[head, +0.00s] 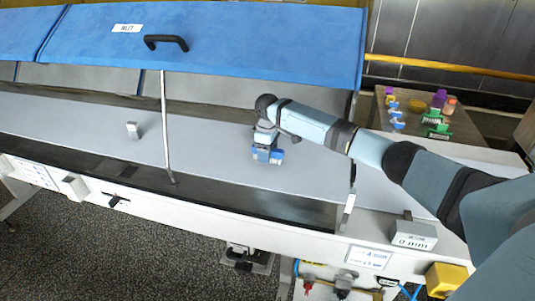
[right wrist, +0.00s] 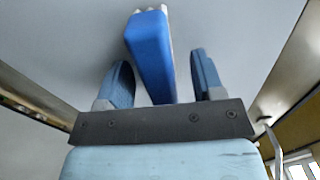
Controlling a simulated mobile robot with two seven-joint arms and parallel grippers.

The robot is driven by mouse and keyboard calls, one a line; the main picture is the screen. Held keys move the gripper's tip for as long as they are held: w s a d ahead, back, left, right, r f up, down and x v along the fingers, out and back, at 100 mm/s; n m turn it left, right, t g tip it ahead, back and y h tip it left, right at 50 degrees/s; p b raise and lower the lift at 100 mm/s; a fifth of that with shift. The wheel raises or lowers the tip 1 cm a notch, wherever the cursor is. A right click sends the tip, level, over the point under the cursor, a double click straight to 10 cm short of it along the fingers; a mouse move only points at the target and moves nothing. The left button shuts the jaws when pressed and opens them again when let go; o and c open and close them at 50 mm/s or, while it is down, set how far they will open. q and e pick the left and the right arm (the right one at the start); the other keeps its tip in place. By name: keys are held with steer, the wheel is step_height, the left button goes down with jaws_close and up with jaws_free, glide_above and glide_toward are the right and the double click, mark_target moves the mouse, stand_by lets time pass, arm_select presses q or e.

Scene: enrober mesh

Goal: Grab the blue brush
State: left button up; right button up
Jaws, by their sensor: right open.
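The blue brush (right wrist: 152,50) shows in the right wrist view as a long blue block with pale tufts at its far end. It lies between the two spread fingers of my right gripper (right wrist: 162,72), with a gap visible on each side. In the head view my right gripper (head: 267,155) points down at the grey belt (head: 215,140). There its blue fingers and the brush are hard to tell apart, and the arm hides part of the spot. My left gripper is in neither view.
A raised blue lid (head: 240,45) with a black handle hangs over the belt. A thin metal strut (head: 166,130) stands left of my gripper. A small grey block (head: 132,130) sits on the belt. A side table (head: 470,130) at right holds several small coloured items.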

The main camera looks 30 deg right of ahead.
steer(key=c, duration=1)
